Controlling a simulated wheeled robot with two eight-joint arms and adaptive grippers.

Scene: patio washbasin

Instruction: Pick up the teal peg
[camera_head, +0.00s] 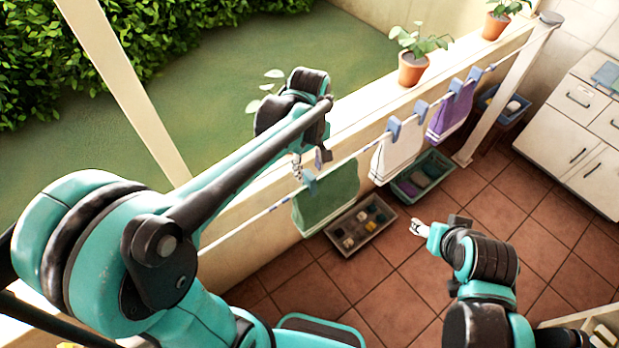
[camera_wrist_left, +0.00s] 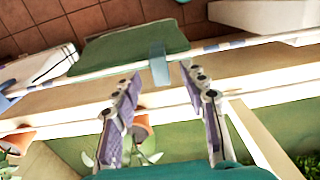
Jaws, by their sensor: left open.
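The teal peg (camera_head: 310,182) is clipped over the line at the top of a green cloth (camera_head: 328,197). In the left wrist view the peg (camera_wrist_left: 159,64) stands between and just beyond the fingertips of my left gripper (camera_wrist_left: 161,75). The left gripper is open, with a finger on each side and a gap to the peg. In the head view the left gripper (camera_head: 309,164) is just above the peg, partly hidden by its own arm. My right gripper (camera_head: 420,230) is low over the tiled floor, away from the line; its jaw opening is unclear.
The line runs along a low wall (camera_head: 372,110). A white cloth (camera_head: 397,155) and a purple cloth (camera_head: 451,115) hang farther along with bluish pegs. Potted plants (camera_head: 412,70) stand on the wall. A tray (camera_head: 360,226) and a bin (camera_head: 421,177) sit below on the floor.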

